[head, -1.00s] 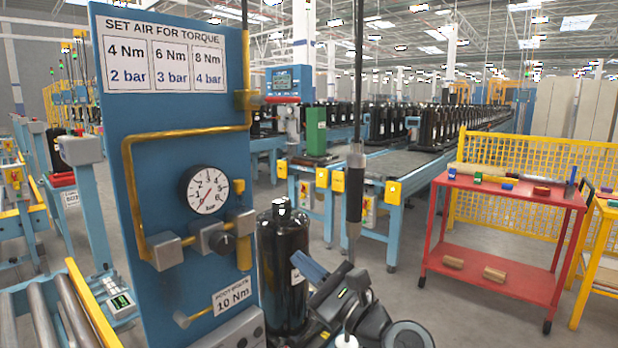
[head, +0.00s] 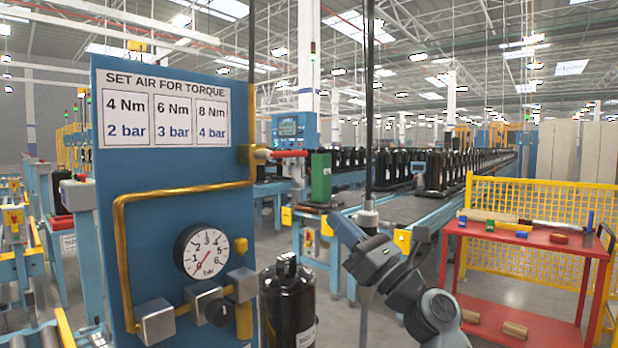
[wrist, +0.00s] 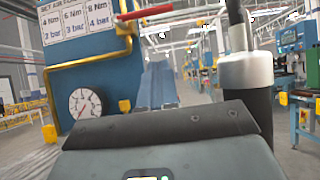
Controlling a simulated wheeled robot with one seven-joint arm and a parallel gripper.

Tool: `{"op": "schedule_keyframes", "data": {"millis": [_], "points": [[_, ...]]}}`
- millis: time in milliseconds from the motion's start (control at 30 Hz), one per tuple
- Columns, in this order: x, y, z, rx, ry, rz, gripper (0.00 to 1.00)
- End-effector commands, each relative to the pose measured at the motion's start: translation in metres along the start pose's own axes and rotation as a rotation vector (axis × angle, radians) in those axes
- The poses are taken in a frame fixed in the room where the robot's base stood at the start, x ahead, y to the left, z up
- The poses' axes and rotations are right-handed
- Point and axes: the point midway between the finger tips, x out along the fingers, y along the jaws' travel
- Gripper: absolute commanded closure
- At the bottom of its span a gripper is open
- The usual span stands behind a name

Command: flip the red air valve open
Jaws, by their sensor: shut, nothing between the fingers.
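The red valve handle (head: 290,153) sticks out level to the right from a brass valve (head: 260,155) on the pipe at the blue panel's (head: 240,110) right edge. In the wrist view the red handle (wrist: 146,13) shows at the top. My gripper (head: 338,222) is shut and empty, below and to the right of the handle and apart from it. Its blue fingers (wrist: 157,82) point forward in the wrist view, below the handle. The pressure gauge (head: 202,252) has its needle pointing to the lower left.
A hanging tool with a pale collar (head: 368,214) on a dark rod stands close beside my gripper; its collar also shows in the wrist view (wrist: 247,72). A black compressor (head: 287,300) stands below the valve. A red cart (head: 520,238) is at the right.

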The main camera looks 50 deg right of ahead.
Motion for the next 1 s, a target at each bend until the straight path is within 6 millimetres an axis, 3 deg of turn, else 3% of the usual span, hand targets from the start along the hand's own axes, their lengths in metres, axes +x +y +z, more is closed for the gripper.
{"op": "schedule_keyframes", "data": {"millis": [167,633,800,1000], "points": [[0.015,0.001,0.001,0.000,0.000,0.002,1.00],[0.104,0.001,0.002,-0.002,-0.001,0.003,1.00],[0.120,0.000,0.021,-0.002,-0.001,0.000,1.00],[0.128,0.001,0.028,-0.001,0.001,0.000,1.00]]}}
